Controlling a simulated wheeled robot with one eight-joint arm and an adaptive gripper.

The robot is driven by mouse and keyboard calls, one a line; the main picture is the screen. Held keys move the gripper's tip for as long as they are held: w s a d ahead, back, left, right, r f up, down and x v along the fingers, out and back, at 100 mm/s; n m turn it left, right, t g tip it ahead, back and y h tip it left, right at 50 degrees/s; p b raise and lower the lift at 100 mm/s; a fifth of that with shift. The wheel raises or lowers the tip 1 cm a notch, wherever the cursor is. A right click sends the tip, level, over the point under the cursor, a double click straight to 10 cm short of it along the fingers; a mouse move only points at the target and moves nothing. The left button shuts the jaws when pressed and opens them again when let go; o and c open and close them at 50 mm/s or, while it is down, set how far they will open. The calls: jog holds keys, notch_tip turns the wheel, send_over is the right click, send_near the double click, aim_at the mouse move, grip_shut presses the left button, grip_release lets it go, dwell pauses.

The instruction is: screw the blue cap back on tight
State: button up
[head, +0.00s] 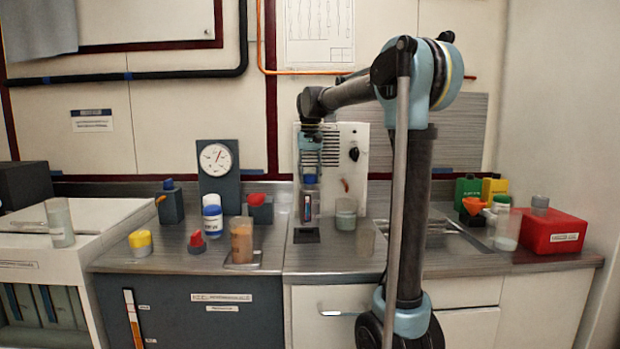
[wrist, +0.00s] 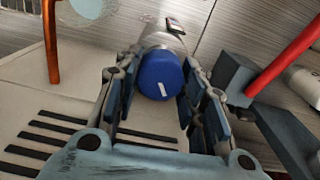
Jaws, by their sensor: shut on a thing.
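The blue cap (head: 310,179) sits at the top of a narrow upright container (head: 308,207) in front of the white wall panel. My gripper (head: 310,170) points down over the container and is shut on the cap. In the wrist view the blue cap (wrist: 160,77) with a white mark on top lies between the finger pads of my gripper (wrist: 157,82). A grey-white body shows behind the cap there. Whether the cap is fully seated cannot be told. The lower part of the container stands near a dark square base.
A clear beaker (head: 346,214) stands close on the right. A white bottle (head: 212,225), a brown-filled beaker (head: 242,240) and a gauge block (head: 217,172) stand to the left. A sink (head: 440,234) and a red box (head: 552,232) are to the right. The front counter strip is clear.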

jog(key=m, duration=1.1)
jog(key=shift+m, duration=0.4)
jog(key=o, duration=0.9)
